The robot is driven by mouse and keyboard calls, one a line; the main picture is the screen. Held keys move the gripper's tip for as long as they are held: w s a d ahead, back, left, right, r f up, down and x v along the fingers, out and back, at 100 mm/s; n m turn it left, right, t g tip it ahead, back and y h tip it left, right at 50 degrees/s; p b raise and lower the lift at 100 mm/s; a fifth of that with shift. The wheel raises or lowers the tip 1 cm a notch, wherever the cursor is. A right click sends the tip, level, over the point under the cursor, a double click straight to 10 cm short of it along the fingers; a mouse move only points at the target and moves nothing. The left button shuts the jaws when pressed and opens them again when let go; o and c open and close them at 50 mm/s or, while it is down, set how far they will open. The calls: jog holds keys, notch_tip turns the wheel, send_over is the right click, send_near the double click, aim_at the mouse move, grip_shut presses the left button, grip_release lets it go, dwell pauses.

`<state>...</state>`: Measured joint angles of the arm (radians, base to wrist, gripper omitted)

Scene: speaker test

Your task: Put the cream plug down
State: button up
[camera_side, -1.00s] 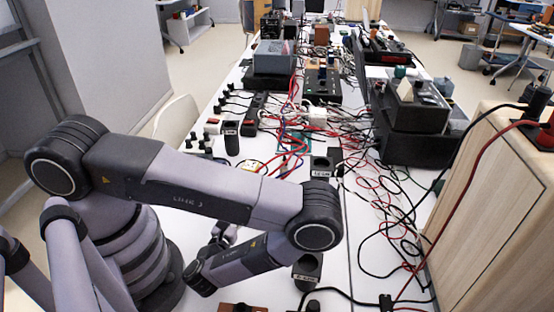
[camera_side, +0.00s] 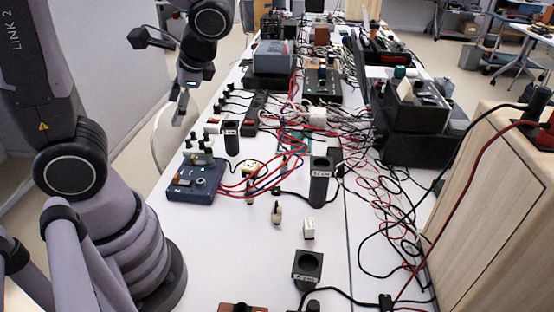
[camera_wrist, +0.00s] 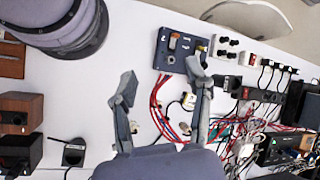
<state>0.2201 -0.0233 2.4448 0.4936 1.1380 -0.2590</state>
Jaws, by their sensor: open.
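My gripper (camera_side: 180,108) is raised near the table's left edge, well away from the plug. In the wrist view my gripper (camera_wrist: 162,78) has its two fingers spread, with nothing held between them.
The blue box (camera_side: 196,182) with red leads is at the left edge. Tangled cables cover the right side.

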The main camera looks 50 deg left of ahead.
jog(key=s+d+r+n+t+h, duration=0.2)
jog(key=d+r+t+h, duration=0.2)
jog(key=r+t, duration=0.3)
jog(key=shift+s+r+n+h, duration=0.4)
jog(key=shift+r+h, duration=0.05)
jog(key=shift+h, duration=0.35)
jog(key=shift+o, duration=0.6)
jog(key=shift+s+d+r+t, duration=0.1)
jog(key=shift+d+r+t, duration=0.15)
jog(key=shift+r+t, duration=0.3)
jog(key=shift+f, duration=0.1)
jog(key=shift+f, duration=0.1)
